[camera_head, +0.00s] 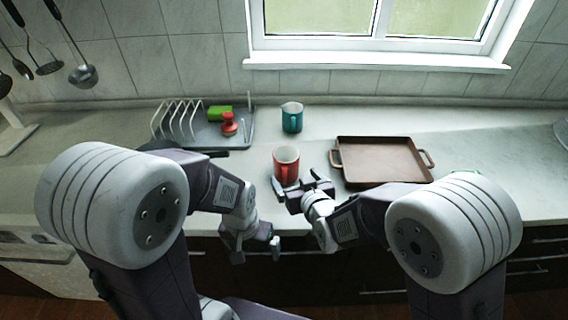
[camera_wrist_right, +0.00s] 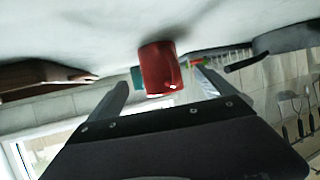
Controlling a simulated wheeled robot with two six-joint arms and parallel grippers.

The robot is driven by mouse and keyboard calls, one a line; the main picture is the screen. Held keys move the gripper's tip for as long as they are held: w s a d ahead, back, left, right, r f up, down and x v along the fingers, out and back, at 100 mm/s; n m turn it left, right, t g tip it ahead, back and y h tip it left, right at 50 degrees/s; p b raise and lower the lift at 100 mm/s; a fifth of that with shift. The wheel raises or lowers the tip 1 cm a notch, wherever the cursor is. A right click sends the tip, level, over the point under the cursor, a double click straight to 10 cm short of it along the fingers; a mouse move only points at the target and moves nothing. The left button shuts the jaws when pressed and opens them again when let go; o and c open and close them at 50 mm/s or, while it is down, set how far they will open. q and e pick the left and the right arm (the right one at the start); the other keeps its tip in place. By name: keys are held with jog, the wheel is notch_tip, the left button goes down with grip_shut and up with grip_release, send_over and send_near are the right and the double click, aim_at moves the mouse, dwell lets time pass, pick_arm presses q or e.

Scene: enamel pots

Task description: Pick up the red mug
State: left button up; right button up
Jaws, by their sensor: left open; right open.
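The red mug (camera_head: 286,164) stands upright on the counter, near the middle in the head view. In the right wrist view, the red mug (camera_wrist_right: 159,69) shows ahead, between the two fingers. My right gripper (camera_head: 297,182) is open and close to the mug, its fingers on the mug's near side and right. In the wrist view the open right fingers (camera_wrist_right: 163,84) have no object gripped. My left gripper (camera_head: 255,250) is open and empty, low in front of the counter's front edge, away from the mug.
A teal mug (camera_head: 291,118) stands behind the red mug. A brown tray (camera_head: 380,182) with handles lies to the right. A window is behind.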

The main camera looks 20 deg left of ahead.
aim_at(290, 172)
jog(key=x, duration=0.4)
jog(key=shift+w+a+f, duration=0.1)
jog(key=shift+w+f, duration=0.05)
jog(key=shift+w+a+f, duration=0.1)
jog(key=shift+w+a, duration=0.05)
jog(key=shift+w, duration=0.15)
jog(key=x, duration=0.4)
jog(key=shift+w, duration=0.1)
jog(key=shift+c, duration=0.9)
pick_arm(q)
jog(key=shift+a, duration=0.15)
pick_arm(e)
jog(key=c, duration=1.6)
pick_arm(q)
jog(key=shift+w+r+p, duration=0.1)
jog(key=shift+r+p, duration=0.65)
jog(key=shift+p, duration=0.15)
pick_arm(e)
notch_tip(290, 172, up, 10)
jog(key=shift+r, duration=0.15)
